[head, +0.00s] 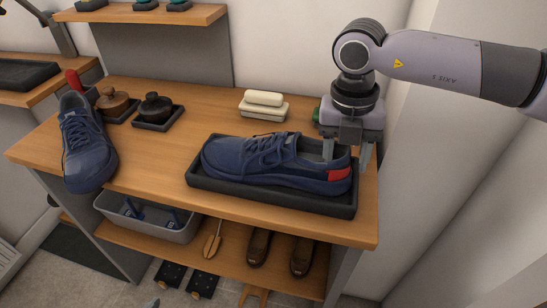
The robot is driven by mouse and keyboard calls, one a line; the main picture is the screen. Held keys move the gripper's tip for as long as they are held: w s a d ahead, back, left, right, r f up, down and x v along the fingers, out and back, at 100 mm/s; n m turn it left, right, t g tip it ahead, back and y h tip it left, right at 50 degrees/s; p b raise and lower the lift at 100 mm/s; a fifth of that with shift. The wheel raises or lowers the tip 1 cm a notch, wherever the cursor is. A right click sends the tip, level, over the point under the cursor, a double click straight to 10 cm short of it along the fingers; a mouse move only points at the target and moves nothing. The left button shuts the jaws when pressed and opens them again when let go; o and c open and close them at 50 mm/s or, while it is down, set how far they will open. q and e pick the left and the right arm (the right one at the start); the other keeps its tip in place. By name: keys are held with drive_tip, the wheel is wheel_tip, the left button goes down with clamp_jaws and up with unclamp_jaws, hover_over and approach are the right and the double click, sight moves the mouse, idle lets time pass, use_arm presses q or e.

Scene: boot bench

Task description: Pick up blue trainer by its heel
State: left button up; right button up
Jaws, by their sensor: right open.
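A blue trainer (262,163) with a red heel patch lies in a black tray (270,196) on the right part of the wooden bench, its toe to the left and heel to the right. My right gripper (347,153) is over the heel end, open and pointing down. One finger shows at the shoe's opening and the other just beyond the heel, with the back of the heel appearing to lie between them. Contact cannot be told. A second blue trainer (85,145), also with red at its heel, stands at the bench's left end. My left gripper is not in view.
A soap-like bar on a cream dish (263,107) is behind the tray. A grey bin (148,218) and brown shoes (259,246) are on the shelf below.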

drive_tip(key=shift+f, duration=0.45)
drive_tip(key=shift+c, duration=0.3)
clamp_jaws()
